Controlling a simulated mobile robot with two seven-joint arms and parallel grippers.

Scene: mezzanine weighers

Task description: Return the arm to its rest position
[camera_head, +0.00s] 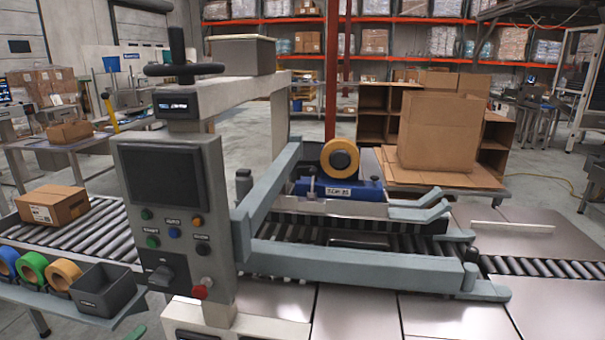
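Neither of my arms and neither gripper shows in the head camera view. The middle of the view is taken up by a case-sealing machine with a grey control panel (175,190). Its grey-blue side rails (345,265) run over a roller bed. An orange tape roll (340,158) sits on a blue tape head (338,189) between the rails. No object is seen in a gripper.
A cardboard box (53,205) sits on the roller conveyor (95,228) at left. Coloured tape rolls (33,269) and a dark bin (105,290) stand on a front-left shelf. A large open carton (437,132) stands behind right. Metal plates (535,300) at lower right look clear.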

